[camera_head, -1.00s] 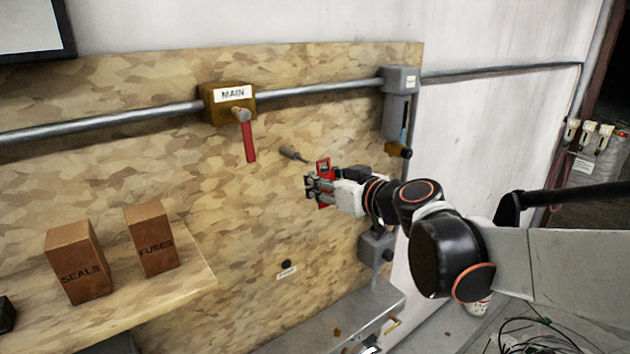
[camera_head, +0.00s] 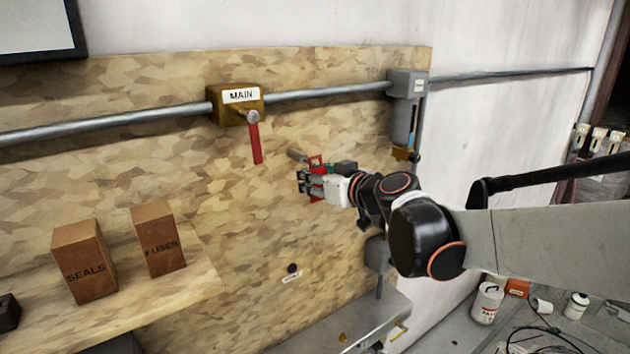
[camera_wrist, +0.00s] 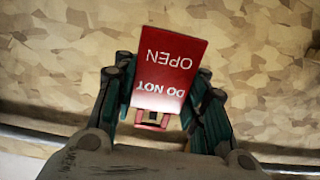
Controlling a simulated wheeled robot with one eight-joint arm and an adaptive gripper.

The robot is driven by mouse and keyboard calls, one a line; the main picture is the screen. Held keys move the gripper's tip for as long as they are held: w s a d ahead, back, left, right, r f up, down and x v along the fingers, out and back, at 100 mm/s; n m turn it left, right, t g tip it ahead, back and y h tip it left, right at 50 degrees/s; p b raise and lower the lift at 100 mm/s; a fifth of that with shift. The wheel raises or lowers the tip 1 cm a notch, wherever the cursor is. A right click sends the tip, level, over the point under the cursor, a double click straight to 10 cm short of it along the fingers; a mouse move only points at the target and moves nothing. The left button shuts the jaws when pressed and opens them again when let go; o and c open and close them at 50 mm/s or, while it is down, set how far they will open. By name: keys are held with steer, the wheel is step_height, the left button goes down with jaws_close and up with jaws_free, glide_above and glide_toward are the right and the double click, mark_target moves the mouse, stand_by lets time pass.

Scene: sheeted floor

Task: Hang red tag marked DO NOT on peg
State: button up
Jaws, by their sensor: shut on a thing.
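The red tag (camera_wrist: 168,60) reads DO NOT OPEN, upside down in the wrist view, and sits between the fingers of my gripper (camera_wrist: 165,108). In the head view the tag (camera_head: 316,164) shows as a red piece at my gripper (camera_head: 312,183), which is shut on it. A grey peg (camera_head: 296,155) sticks out from the board just left of and above the tag. The tag overlaps or nearly meets the peg's end in the picture; I cannot tell whether they touch. The peg is not clearly seen in the wrist view.
A MAIN box (camera_head: 238,104) with a red handle (camera_head: 256,143) sits on the conduit (camera_head: 320,95), left of my gripper. A grey box (camera_head: 407,85) is at right. Boxes marked SEALS (camera_head: 83,262) and FUSES (camera_head: 159,238) stand on the shelf. A black knob (camera_head: 292,268) sits lower.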

steer(key=shift+w+a+f+b, duration=0.5)
steer(key=shift+w+b, duration=0.2)
steer(key=shift+w, duration=0.1)
stand_by(0.4)
steer(key=o, duration=1.4)
steer(key=shift+o, duration=0.2)
steer(key=v, duration=1.2)
steer(key=s+d+f+m+g+h+b, duration=0.2)
steer(key=s+f+b, duration=0.5)
steer(key=f+b, duration=0.4)
steer(key=s+d+f+m+g+h+b, duration=0.2)
steer(key=s+d+f+h+b, duration=0.2)
steer(key=f, duration=1.9)
steer(key=s+d+f+m+g+h+b, duration=0.2)
steer(key=s+d+f+b, duration=0.5)
steer(key=s+f+b, duration=0.4)
step_height(320, 180, down, 6)
steer(key=b, duration=0.7)
steer(key=shift+s+d+m+h+b, duration=0.2)
steer(key=shift+d+m+h+b, duration=0.1)
steer(key=shift+m+h+b, duration=0.1)
